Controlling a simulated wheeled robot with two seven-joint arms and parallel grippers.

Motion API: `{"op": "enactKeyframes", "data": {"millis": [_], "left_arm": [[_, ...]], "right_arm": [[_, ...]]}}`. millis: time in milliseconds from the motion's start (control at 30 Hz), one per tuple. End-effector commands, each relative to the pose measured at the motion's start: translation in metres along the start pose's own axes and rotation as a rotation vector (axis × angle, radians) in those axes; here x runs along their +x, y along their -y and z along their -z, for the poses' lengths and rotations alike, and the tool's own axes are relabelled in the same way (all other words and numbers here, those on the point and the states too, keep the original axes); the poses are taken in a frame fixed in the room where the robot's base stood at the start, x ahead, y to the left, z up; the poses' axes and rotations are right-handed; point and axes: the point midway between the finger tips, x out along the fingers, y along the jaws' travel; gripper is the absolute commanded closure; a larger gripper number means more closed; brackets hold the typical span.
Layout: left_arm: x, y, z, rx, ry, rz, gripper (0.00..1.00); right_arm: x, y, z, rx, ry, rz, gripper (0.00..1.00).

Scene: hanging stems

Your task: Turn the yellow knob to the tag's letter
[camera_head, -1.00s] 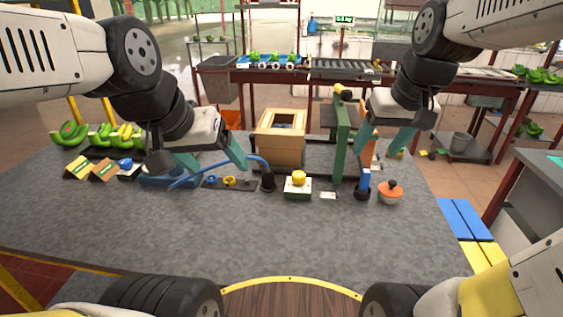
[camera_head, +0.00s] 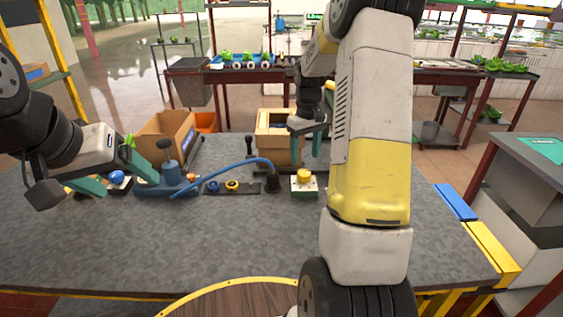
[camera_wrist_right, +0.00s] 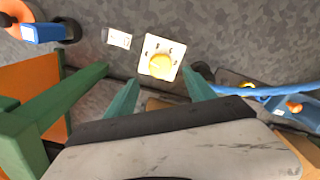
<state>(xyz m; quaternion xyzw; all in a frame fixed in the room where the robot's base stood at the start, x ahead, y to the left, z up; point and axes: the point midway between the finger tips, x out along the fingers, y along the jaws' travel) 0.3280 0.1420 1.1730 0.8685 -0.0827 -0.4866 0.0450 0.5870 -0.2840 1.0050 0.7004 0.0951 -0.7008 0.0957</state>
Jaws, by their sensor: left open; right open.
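The yellow knob (camera_head: 304,176) sits on a white-topped block with a green lower part, near the middle of the table. In the right wrist view the knob (camera_wrist_right: 160,66) is on a white plate with small dark letters around it, too small to read surely. A small white tag (camera_wrist_right: 119,38) lies beside the plate; its letter is unreadable, and my arm hides it in the head view. My right gripper (camera_head: 307,148) is open, above and behind the knob, fingers apart and not touching it. My left gripper (camera_head: 117,178) is open at the table's left, near a blue ball-topped device.
A blue hose (camera_head: 225,165) arches left of the knob. A blue pump-like stand (camera_head: 167,184), a dark strip with rings (camera_head: 232,187) and a wooden box (camera_head: 279,130) stand nearby. In the right wrist view a green frame (camera_wrist_right: 50,110) stands left of the gripper. The front table is clear.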

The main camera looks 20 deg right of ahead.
Motion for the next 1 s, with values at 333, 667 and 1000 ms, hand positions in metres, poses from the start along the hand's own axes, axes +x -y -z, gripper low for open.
{"op": "enactKeyframes", "data": {"millis": [333,667,1000], "left_arm": [[0.000,0.000,0.000,0.000,0.000,0.000,0.21],[0.000,0.000,0.000,0.000,0.000,0.000,0.21],[0.000,0.000,0.000,0.000,0.000,0.000,0.21]], "right_arm": [[0.054,0.001,-0.001,0.001,0.002,0.001,0.37],[0.067,0.001,0.000,0.001,-0.001,0.000,0.37],[0.067,0.001,0.000,0.001,-0.002,0.000,0.82]]}}
